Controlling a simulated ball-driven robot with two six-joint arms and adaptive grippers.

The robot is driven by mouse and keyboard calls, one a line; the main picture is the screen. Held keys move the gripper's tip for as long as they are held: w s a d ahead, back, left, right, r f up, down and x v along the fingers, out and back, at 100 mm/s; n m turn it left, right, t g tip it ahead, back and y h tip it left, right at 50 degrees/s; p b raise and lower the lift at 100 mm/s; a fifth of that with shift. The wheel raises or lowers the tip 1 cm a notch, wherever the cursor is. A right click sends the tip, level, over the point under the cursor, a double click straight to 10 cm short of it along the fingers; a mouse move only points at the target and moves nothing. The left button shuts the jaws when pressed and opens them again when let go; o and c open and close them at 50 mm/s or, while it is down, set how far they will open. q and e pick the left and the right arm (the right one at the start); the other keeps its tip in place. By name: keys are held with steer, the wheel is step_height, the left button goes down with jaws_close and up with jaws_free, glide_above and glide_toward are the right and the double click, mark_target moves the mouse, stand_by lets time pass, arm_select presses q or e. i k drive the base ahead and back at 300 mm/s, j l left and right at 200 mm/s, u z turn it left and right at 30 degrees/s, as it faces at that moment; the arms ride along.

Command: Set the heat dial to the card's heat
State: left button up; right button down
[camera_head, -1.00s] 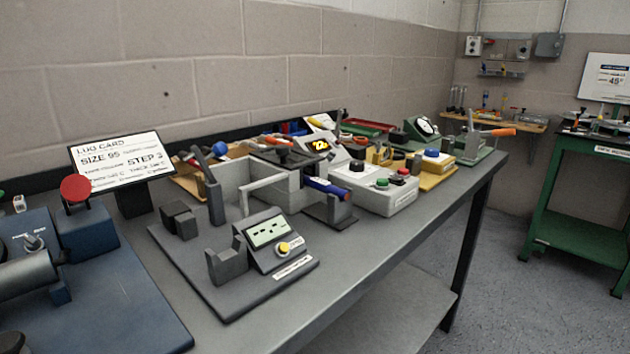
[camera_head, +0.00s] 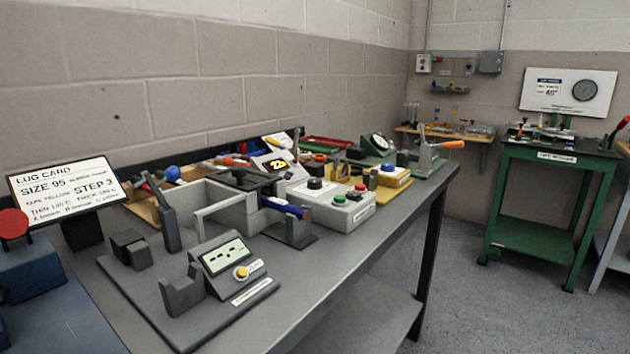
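The lug card (camera_head: 67,189) stands on the bench at the left and reads "SIZE 95", "STEP 3", "TAPE YELLOW", with a thin and a thick heat in smaller print; thin looks like 140 C and thick like 180 C. A small dark display (camera_head: 278,164) with yellow digits, seemingly 22, stands mid-bench. I cannot read any dial setting. Neither of my grippers is in view.
A grey fixture with a green-screened meter (camera_head: 222,256) and yellow knob sits on the near bench. A blue machine (camera_head: 50,300) is at the lower left. A green cart (camera_head: 531,234) stands at the right, with open floor (camera_head: 480,300) between.

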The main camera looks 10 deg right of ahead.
mark_target(314, 184)
steer(key=l+u, duration=0.45)
steer(key=k+l+u, duration=0.1)
steer(key=l+u, duration=0.35)
steer(key=k+l+u, duration=0.15)
steer(key=l+u, duration=0.3)
steer(key=l, duration=0.15)
